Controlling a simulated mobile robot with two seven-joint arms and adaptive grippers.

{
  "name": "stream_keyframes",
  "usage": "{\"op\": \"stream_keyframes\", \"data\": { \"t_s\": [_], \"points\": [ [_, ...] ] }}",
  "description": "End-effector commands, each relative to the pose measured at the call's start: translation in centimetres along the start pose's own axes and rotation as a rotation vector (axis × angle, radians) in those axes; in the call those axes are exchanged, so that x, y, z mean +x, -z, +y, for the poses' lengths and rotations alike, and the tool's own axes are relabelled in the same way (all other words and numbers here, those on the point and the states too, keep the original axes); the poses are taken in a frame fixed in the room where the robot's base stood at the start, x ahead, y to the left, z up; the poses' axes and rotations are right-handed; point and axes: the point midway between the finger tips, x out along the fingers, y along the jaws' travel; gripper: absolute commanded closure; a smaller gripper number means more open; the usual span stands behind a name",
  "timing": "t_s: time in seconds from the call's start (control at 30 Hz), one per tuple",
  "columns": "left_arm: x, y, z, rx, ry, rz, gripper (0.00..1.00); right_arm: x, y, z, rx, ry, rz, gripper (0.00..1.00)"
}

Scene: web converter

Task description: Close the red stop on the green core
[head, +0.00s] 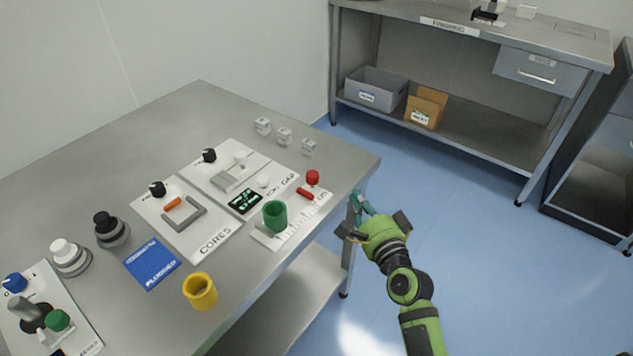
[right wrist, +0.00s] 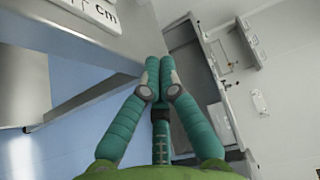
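The green core (head: 275,217), a hollow green cylinder, stands upright on a white ruler plate (head: 262,240) near the table's right edge. A small red block (head: 305,194) lies on the plate beyond the core, with a gap between them. A red round knob (head: 312,178) stands just behind this block. I cannot tell for certain which red part is the stop. My right gripper (head: 361,203) is off the table's right edge, apart from these things. In the right wrist view its fingers (right wrist: 160,77) meet at the tips, with nothing between them. My left gripper is not in view.
A cores plate (head: 190,242), a small dark display (head: 245,201), a yellow ring (head: 200,291) and a blue card (head: 151,263) occupy the table (head: 100,160). Open floor (head: 460,220) lies right of the table.

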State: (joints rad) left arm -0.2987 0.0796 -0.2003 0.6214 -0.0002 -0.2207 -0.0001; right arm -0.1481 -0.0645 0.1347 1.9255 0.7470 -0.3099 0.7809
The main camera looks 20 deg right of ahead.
Motion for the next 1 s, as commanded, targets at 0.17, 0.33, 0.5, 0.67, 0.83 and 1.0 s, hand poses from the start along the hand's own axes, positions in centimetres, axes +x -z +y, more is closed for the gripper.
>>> {"op": "stream_keyframes", "data": {
  "t_s": [0.17, 0.33, 0.5, 0.67, 0.83, 1.0],
  "points": [
    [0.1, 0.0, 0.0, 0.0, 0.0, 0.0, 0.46, 1.0, 0.2, -1.1, 0.025, 0.027, 0.003, 1.0],
    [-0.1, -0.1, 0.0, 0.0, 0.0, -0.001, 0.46, 4.1, 0.2, -1.2, 0.022, 0.026, 0.003, 1.0],
    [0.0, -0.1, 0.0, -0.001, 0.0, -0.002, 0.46, 7.8, 0.2, -1.3, 0.02, 0.025, 0.002, 1.0],
    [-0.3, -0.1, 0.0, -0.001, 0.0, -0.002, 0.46, 9.9, -0.6, -1.3, 0.023, 0.02, 0.0, 1.0],
    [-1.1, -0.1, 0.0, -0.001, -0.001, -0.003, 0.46, 8.9, -2.7, -1.3, 0.021, 0.021, 0.002, 1.0],
    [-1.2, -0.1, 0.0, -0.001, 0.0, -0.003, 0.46, 8.6, -3.5, -1.2, 0.02, 0.022, 0.004, 1.0]
  ]
}}
